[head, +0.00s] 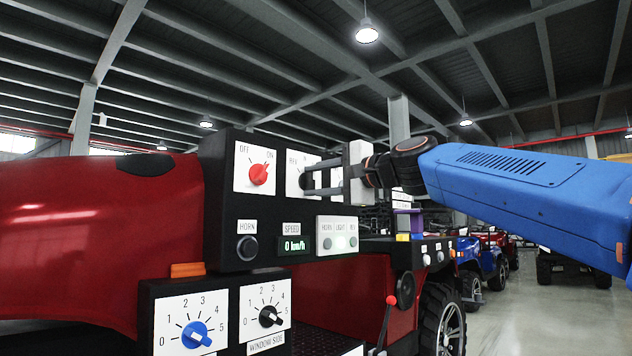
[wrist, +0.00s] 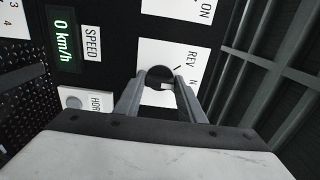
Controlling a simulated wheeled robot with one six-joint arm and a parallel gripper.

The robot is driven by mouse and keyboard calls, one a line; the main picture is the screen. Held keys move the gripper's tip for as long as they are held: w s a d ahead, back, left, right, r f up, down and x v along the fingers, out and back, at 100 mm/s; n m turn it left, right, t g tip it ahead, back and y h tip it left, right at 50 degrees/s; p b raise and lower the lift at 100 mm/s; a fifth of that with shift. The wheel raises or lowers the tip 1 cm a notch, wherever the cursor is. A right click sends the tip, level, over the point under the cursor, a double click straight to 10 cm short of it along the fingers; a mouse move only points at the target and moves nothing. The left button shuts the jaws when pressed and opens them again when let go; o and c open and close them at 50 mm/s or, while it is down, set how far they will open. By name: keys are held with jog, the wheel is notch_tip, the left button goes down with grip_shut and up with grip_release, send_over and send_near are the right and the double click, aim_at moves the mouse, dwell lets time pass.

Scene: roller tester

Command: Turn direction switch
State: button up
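The direction switch is a black round knob (head: 304,181) on a white plate marked REV and N, on the upper black panel. In the wrist view the knob (wrist: 157,75) shows between the fingertips, and my fingers hide part of it and of the plate. My gripper (head: 309,180) reaches in from the right with its two fingers apart, one above the other in the head view. In the wrist view the fingers of my gripper (wrist: 165,80) stand either side of the knob, with a gap between them. I cannot tell whether either finger touches it.
A red OFF/ON knob (head: 258,174) sits just left of the direction switch. Below are a HORN button (head: 247,248), a speed display (head: 293,245) reading 0 km/h, and blue (head: 196,335) and black (head: 270,317) dials.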

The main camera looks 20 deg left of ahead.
jog(key=shift+n, duration=0.3)
jog(key=n, duration=0.3)
jog(key=shift+f+n, duration=0.1)
jog(key=shift+n, duration=2)
jog(key=o, duration=1.1)
jog(key=shift+c, duration=0.2)
jog(key=v, duration=1.7)
jog(key=shift+d, duration=0.2)
jog(key=shift+s, duration=0.1)
